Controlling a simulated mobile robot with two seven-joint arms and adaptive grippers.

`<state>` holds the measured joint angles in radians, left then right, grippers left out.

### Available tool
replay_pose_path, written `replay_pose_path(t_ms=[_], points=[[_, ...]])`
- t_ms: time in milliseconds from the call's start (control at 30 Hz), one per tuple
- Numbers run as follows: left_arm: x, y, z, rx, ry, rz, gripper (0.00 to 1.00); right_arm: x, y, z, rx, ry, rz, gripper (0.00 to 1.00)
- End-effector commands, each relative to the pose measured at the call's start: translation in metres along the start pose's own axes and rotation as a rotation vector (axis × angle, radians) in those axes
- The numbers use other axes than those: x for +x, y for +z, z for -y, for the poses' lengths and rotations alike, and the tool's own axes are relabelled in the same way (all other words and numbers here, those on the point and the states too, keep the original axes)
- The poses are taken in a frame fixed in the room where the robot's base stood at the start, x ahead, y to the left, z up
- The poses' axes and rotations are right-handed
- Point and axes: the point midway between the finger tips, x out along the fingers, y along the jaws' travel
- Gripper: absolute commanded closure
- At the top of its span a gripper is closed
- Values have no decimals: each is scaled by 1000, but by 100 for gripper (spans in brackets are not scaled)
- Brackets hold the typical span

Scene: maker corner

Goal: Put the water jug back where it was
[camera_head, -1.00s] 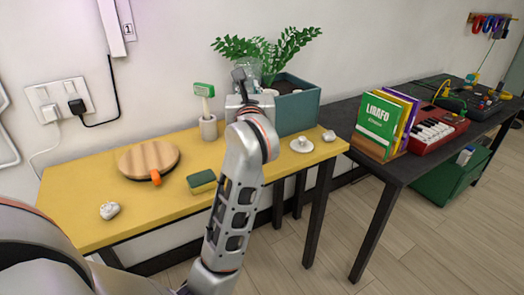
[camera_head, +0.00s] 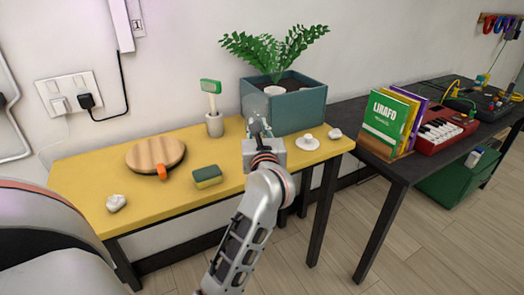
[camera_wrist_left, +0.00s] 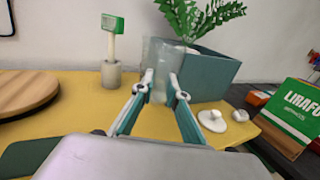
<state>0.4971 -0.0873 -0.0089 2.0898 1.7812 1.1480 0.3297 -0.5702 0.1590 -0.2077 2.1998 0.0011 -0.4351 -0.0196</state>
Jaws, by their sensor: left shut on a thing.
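The water jug (camera_wrist_left: 157,56) is clear and see-through and looks upright in the left wrist view. My left gripper (camera_wrist_left: 157,88) is shut on it, with one finger on each side. In the head view the jug (camera_head: 256,104) is faint in front of the teal planter (camera_head: 301,110), and my left gripper (camera_head: 258,128) and wrist hide its lower part. I cannot tell whether its base touches the yellow table (camera_head: 82,183). My right gripper is not in view.
A brush in a holder (camera_head: 214,124) stands left of the jug. The dark table (camera_head: 345,113) with books (camera_head: 384,122) is to the right.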

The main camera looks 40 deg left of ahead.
Motion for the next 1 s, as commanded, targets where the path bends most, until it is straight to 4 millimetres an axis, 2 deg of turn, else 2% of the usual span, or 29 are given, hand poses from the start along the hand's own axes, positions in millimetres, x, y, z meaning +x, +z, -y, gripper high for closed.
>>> replay_pose_path(t_ms=[33, 233, 433, 533, 767, 1000], points=[[0, -9, 0, 5, 0, -2, 100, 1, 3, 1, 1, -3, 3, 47], [0, -18, 0, 2, 0, 3, 100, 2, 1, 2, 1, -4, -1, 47], [0, -55, 0, 8, 0, -4, 100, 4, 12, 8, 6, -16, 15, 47], [0, -67, 0, 6, 0, -2, 100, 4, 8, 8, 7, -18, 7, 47], [0, -68, 0, -2, 0, 6, 100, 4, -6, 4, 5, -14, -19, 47], [0, -70, 0, -1, 0, 5, 100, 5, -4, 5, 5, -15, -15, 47]])
